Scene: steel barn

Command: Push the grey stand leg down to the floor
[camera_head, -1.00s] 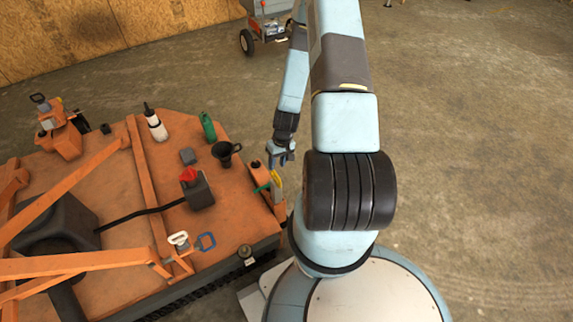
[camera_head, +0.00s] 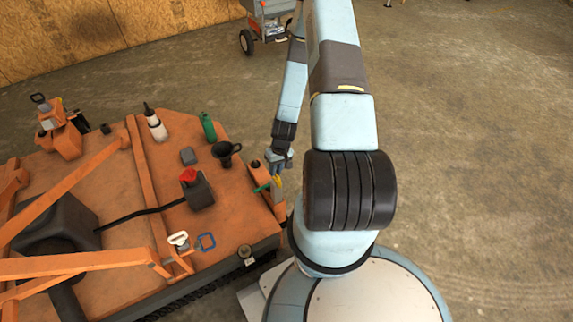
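My gripper (camera_head: 278,168) points down at the right edge of the orange machine deck (camera_head: 120,180), just above and beside a small orange bracket (camera_head: 258,171). A yellow piece (camera_head: 278,184) and a green lever (camera_head: 262,188) show right below and beside the fingers. I cannot make out the grey stand leg for sure; it may be hidden behind the gripper or below the deck edge. The fingers are too small in the picture to tell whether they are open, or whether they touch anything.
A wheeled grey machine (camera_head: 268,20) stands behind. The floor at right is clear.

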